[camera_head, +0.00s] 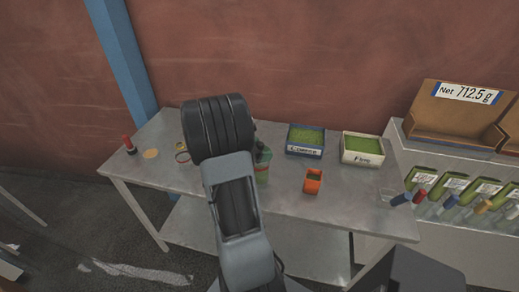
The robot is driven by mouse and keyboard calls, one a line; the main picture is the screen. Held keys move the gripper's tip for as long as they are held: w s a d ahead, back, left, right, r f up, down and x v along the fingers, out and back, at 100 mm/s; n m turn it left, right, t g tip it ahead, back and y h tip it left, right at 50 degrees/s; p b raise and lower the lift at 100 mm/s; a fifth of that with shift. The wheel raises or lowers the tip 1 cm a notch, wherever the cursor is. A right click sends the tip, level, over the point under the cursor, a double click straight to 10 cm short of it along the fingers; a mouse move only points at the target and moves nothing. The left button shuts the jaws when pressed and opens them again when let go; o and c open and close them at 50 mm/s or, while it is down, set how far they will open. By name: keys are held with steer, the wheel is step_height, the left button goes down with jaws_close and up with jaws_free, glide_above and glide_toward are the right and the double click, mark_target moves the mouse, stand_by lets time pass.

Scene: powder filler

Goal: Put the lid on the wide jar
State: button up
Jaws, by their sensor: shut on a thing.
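My arm rises in the middle of the view, and its thick dark wrist covers part of the table. My gripper's fingers are hidden behind it, so I cannot see what they hold. A small round jar (182,153) with a pale label shows just left of the wrist, partly covered. I cannot tell whether it is the wide jar. A flat tan disc (151,153) lies on the table farther left. I cannot tell whether it is the lid.
On the grey table (330,212) stand a red-topped object (129,145), a green bottle (262,163) partly behind my arm, an orange box (313,181), a blue green-filled tray (305,150) and a white one (362,158).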

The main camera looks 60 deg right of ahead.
steer(key=shift+f+b, duration=0.45)
steer(key=shift+f, duration=0.1)
stand_by(0.4)
steer(key=o, duration=0.7)
steer(key=shift+c, duration=0.2)
steer(key=b+v, duration=0.1)
steer(key=v, duration=1.2)
steer(key=shift+w+a+r+b, duration=0.15)
steer(key=shift+w+a+b, duration=0.15)
steer(key=shift+b, duration=0.1)
